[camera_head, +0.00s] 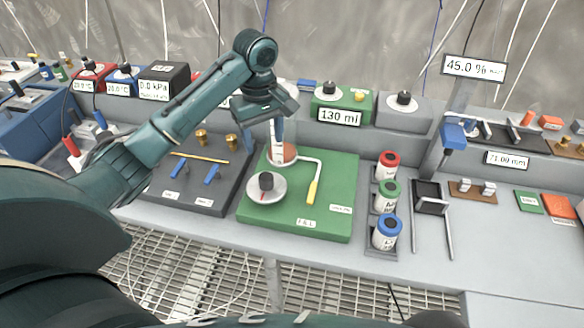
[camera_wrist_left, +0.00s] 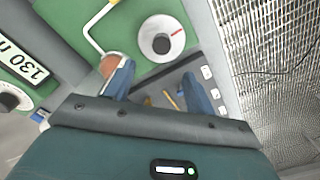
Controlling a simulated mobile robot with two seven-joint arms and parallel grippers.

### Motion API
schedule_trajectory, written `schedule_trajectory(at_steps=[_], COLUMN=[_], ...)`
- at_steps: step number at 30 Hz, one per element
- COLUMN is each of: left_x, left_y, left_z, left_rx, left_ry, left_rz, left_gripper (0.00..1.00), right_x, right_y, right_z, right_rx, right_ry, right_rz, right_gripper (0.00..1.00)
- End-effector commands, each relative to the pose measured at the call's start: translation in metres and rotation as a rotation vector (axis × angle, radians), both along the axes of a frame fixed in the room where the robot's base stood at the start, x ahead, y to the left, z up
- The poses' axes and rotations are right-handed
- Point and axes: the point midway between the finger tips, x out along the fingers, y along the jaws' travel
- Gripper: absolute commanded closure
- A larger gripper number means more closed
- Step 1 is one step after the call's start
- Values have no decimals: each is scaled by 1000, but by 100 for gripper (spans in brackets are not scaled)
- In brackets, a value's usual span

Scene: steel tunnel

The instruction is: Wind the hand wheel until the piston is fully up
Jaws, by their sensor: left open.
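The hand wheel appears to be the pale round disc (camera_head: 262,193) with a black knob and a red mark, on a green base plate (camera_head: 328,222). It also shows in the left wrist view (camera_wrist_left: 174,48). Behind it stands a cylinder with a reddish-brown round part (camera_head: 288,153), partly hidden by my left gripper (camera_head: 275,122). The piston's height cannot be made out. The left gripper is open and empty above the back left of the plate, apart from the wheel. In the wrist view its blue fingers (camera_wrist_left: 158,70) are spread. My right gripper is out of view.
A bent white pipe with a yellow end (camera_head: 313,192) lies right of the wheel. A display (camera_head: 339,115) behind reads 130 ml. A dark panel (camera_head: 205,200) with blue levers and brass posts is left. Red, green and blue capped bottles (camera_head: 387,232) stand right.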

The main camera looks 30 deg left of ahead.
Motion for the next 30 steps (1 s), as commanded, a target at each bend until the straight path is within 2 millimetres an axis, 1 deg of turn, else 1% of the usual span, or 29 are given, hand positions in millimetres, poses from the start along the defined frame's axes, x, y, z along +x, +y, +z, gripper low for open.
schedule_trajectory(at_steps=[2,5,11,15,18,21,25,30], left_x=[-1,-1,-2,-2,-2,-2,-1,-1], left_y=[2,0,1,2,2,1,1,2], left_z=[-1,-12,-52,-80,-99,-112,-124,-129], left_rx=[3,0,2,4,4,3,3,3], left_ry=[10,12,11,12,10,10,8,6], left_rz=[11,11,11,10,10,10,10,9], left_gripper=[45,45,45,45,45,45,45,45], right_x=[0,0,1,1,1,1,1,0], right_y=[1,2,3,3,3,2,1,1], right_z=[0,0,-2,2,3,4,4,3], right_rx=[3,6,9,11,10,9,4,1], right_ry=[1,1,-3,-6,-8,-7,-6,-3], right_rz=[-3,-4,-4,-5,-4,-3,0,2], right_gripper=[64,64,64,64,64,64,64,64])
